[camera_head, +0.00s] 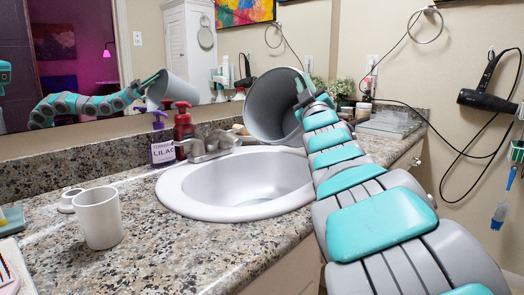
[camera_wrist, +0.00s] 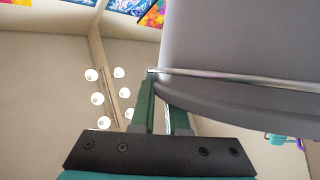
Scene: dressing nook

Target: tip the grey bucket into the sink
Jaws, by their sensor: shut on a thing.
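The grey bucket (camera_head: 272,108) is tilted well over on its side above the back right part of the sink. The oval white sink (camera_head: 185,193) is set in the granite counter, and no contents show in its bowl. My gripper (camera_head: 303,88) is shut on the bucket at its right side in the head view. In the wrist view the bucket (camera_wrist: 245,40) fills the upper right, with my gripper's green fingers (camera_wrist: 165,95) at its edge.
A faucet (camera_head: 210,146), a red pump bottle (camera_head: 183,128) and a labelled purple-topped bottle (camera_head: 162,149) stand behind the sink. A white mug (camera_head: 98,218) stands on the counter at left. A mirror behind reflects my arm and the bucket. A hair dryer (camera_head: 487,101) hangs at right.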

